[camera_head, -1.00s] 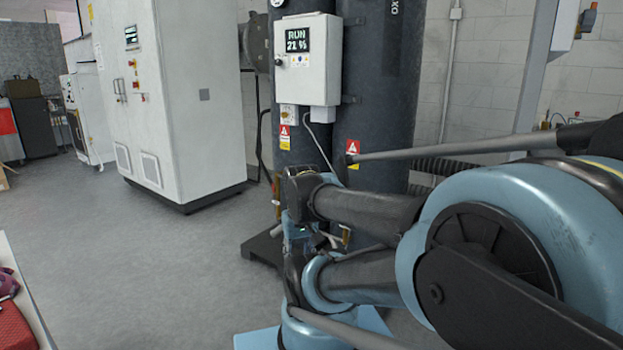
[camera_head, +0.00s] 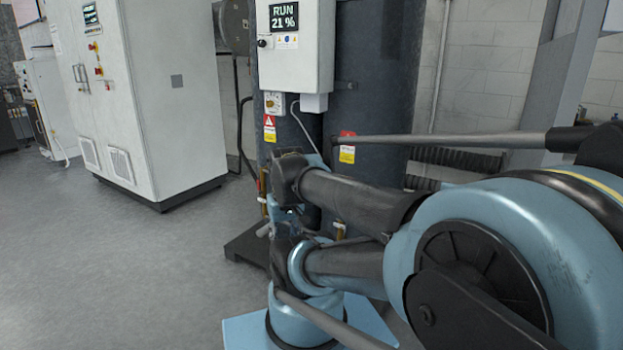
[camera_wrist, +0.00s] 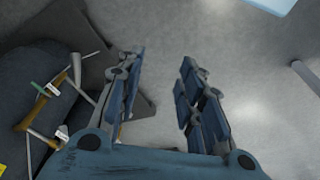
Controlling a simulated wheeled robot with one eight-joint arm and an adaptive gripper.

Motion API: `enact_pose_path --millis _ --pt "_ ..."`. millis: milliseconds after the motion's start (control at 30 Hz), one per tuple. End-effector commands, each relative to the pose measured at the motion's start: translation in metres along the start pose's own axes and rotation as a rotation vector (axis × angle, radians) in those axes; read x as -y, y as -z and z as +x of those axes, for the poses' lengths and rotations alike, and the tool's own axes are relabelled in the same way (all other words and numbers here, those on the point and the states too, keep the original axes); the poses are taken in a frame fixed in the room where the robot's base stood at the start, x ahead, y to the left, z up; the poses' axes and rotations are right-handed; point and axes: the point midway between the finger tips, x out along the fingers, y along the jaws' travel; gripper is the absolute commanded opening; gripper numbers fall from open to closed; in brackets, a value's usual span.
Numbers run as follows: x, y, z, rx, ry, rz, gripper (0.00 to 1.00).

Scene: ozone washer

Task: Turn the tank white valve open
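My gripper (camera_wrist: 162,62) is open and empty in the wrist view, its two blue-and-dark fingers apart over the grey floor. To its left stands the dark tank (camera_wrist: 30,80), with brass fittings (camera_wrist: 36,110) low on its side. A small white handle (camera_wrist: 76,70) and a white lever (camera_wrist: 44,138) show at these fittings; I cannot tell which is the white valve. The left finger is near the fittings but visibly apart from them. In the head view, the tank (camera_head: 378,70) stands behind my arm, which hides most of the valve area. A brass fitting (camera_head: 262,186) shows at the tank's left edge.
A control box (camera_head: 297,50) reading RUN 21 % is mounted on the tanks. A large white cabinet (camera_head: 165,100) stands to the left. A dark base plate (camera_head: 245,243) spreads under the tanks. The grey floor at left is open.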

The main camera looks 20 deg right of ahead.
Motion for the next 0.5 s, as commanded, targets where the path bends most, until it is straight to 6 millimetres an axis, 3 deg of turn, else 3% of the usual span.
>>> enact_pose_path --millis 167,500 --pt "-0.011 0.013 -0.008 0.011 -0.044 -0.063 0.34" --pt "-0.055 0.081 -0.033 0.079 -0.228 -0.315 0.34"
